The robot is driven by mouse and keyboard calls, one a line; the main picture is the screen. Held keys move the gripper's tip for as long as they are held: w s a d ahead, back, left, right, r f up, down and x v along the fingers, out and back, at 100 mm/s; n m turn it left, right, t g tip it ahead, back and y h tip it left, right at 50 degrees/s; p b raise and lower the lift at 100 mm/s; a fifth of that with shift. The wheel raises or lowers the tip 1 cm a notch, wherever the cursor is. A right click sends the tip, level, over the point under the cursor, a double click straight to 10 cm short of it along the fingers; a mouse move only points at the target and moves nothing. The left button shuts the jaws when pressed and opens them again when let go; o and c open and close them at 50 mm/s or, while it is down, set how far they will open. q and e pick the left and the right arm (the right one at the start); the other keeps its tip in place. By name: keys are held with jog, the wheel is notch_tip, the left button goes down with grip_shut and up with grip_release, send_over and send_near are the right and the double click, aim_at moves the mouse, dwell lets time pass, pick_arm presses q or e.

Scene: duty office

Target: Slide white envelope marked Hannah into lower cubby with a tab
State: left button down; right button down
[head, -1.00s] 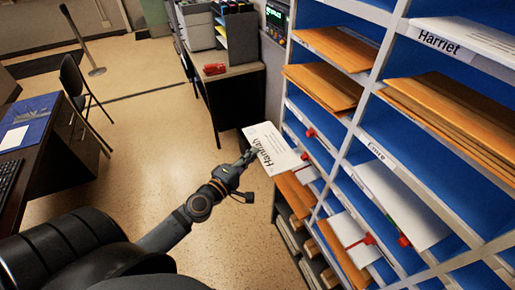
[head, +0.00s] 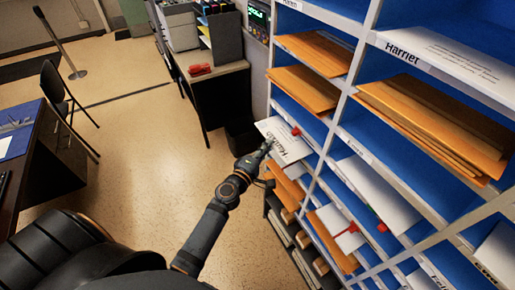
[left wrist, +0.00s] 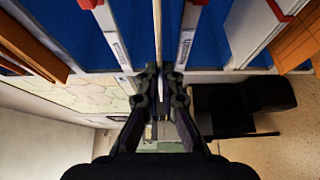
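The white envelope marked Hannah (head: 287,143) is at the left column of the blue-backed cubby shelf (head: 345,105). My left gripper (head: 266,148) is shut on its outer edge. A red tab (head: 296,131) shows at the envelope's upper edge, and another red tab (head: 353,227) is lower in the shelf. In the left wrist view the fingers (left wrist: 158,78) pinch the envelope (left wrist: 157,28), seen edge-on and pointing at a blue cubby opening. How far its far end is inside I cannot tell. My right gripper is in neither current view.
Orange envelopes (head: 305,88) fill cubbies above, and more (head: 290,187) lie just below. A label reading Harriet (head: 403,50) marks a right-hand cubby. A desk with a red stapler-like object (head: 200,69) stands behind.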

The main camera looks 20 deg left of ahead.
aim_at(277, 145)
pick_arm(q)
jog(key=w+d, duration=0.1)
jog(key=w+f, duration=0.1)
jog(key=w+d+b, duration=0.1)
jog(key=shift+w+d+f, duration=0.2)
jog(key=shift+d+f, duration=0.05)
jog(key=shift+d, duration=0.1)
jog(key=shift+f+b, duration=0.45)
jog(key=shift+b, duration=0.2)
jog(key=c, duration=1.4)
grip_release()
jog(key=shift+c, duration=0.2)
jog(key=shift+o, duration=0.3)
jog(key=o, duration=0.5)
jog(key=shift+c, duration=0.2)
jog(key=shift+f+b, duration=0.35)
jog(key=shift+b, duration=0.1)
